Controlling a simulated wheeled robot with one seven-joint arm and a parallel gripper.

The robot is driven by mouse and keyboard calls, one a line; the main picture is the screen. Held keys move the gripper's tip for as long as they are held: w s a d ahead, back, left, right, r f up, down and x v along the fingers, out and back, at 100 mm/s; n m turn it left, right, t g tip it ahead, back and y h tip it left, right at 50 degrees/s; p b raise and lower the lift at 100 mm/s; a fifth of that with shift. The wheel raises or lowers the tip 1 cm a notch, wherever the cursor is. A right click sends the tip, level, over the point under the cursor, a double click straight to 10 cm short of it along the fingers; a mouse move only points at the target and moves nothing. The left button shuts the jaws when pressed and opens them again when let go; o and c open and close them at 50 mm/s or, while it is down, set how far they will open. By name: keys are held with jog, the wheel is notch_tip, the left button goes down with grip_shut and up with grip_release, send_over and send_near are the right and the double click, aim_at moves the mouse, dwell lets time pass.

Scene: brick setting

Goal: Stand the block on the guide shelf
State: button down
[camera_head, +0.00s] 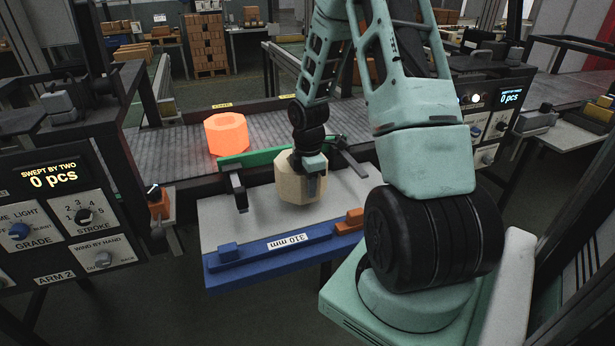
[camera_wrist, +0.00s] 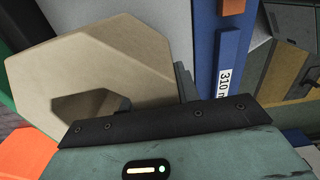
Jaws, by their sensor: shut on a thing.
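The block (camera_head: 291,186) is beige with many flat sides. My gripper (camera_head: 312,176) is shut on it, over the shelf, in the head view. The guide shelf (camera_head: 235,229) has a grey top, a blue front edge marked 310 mm and a green rail (camera_head: 250,158) behind. The block is near the green rail; I cannot tell whether its underside touches the shelf. In the wrist view the block (camera_wrist: 100,60) fills the left side and shows a dark recess, with the shelf's blue edge (camera_wrist: 229,55) to its right. My fingertips are largely hidden there.
A glowing orange block (camera_head: 226,134) stands on the conveyor (camera_head: 170,150) behind the shelf. A blue stop (camera_head: 229,252) and an orange stop (camera_head: 350,221) sit along the shelf's front. Control panels (camera_head: 70,235) stand at left and right.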

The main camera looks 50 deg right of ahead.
jog(key=shift+f, duration=1.95)
jog(key=shift+f, duration=0.15)
jog(key=c, duration=1)
grip_release()
notch_tip(320, 180, up, 12)
jog(key=shift+r, duration=0.15)
jog(key=a+r+m, duration=0.1)
jog(key=a+r, duration=0.2)
jog(key=a, duration=0.9)
jog(key=a+r+m, duration=0.1)
jog(key=a+r, duration=0.2)
jog(key=a, duration=1)
jog(key=s+a+r, duration=0.1)
jog(key=s+a, duration=0.4)
jog(key=s+a+m, duration=0.1)
jog(key=s+a, duration=0.4)
jog(key=s, duration=0.1)
jog(key=s+a+r+m, duration=0.1)
jog(key=s+a, duration=0.4)
jog(key=s, duration=0.1)
jog(key=shift+a+r+y, duration=0.3)
